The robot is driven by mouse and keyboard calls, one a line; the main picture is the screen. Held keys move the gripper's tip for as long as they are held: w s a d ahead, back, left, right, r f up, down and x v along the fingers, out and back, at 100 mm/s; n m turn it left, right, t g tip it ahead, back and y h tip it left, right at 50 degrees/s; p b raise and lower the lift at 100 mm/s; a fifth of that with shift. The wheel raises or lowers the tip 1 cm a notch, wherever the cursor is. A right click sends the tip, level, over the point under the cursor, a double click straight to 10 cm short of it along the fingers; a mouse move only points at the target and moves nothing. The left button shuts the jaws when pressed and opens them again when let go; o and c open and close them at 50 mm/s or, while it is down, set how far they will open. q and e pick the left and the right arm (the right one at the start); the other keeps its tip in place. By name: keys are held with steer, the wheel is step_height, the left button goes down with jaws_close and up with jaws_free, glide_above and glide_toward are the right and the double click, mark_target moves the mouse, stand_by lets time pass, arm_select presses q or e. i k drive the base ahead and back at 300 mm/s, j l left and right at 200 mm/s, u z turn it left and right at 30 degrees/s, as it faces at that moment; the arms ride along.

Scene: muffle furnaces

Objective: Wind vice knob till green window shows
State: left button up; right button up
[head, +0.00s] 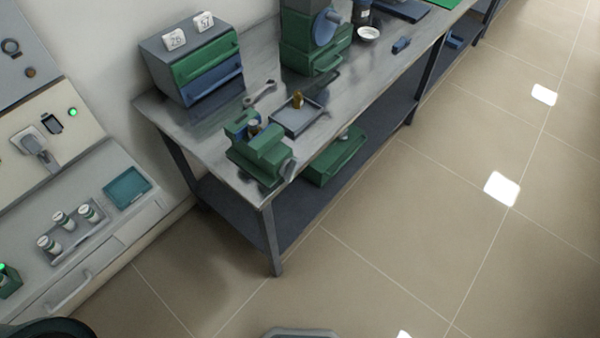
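A green bench vice (262,158) stands at the near left corner of the grey metal workbench (190,130). A small grey part, perhaps its knob (288,169), shows at the vice's right front end near the bench edge. Neither of my grippers is in view.
A tray (299,122) with a brass-coloured piece and a wrench (260,93) lie behind the vice. A drawer cabinet (194,62) and a green machine (305,40) stand farther back. A green case (336,158) sits on the lower shelf. The floor (400,250) at right is clear.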

mark_target(288, 170)
steer(key=l+u, duration=0.15)
steer(key=u, duration=0.25)
steer(key=i+l+u, duration=0.1)
steer(key=u, duration=0.3)
steer(key=l+u, duration=0.2)
steer(key=u, duration=0.2)
steer(key=l+u, duration=0.15)
steer(key=u, duration=0.3)
steer(key=k+l+u, duration=0.15)
steer(key=l, duration=0.3)
steer(key=k+l+u, duration=0.2)
steer(key=l, duration=0.2)
steer(key=l+u, duration=0.15)
steer(key=l, duration=0.3)
steer(key=k+l+u, duration=0.2)
steer(key=l, duration=0.15)
steer(key=k+l, duration=0.15)
steer(key=l, duration=0.15)
steer(key=k+l, duration=0.15)
steer(key=l, duration=0.2)
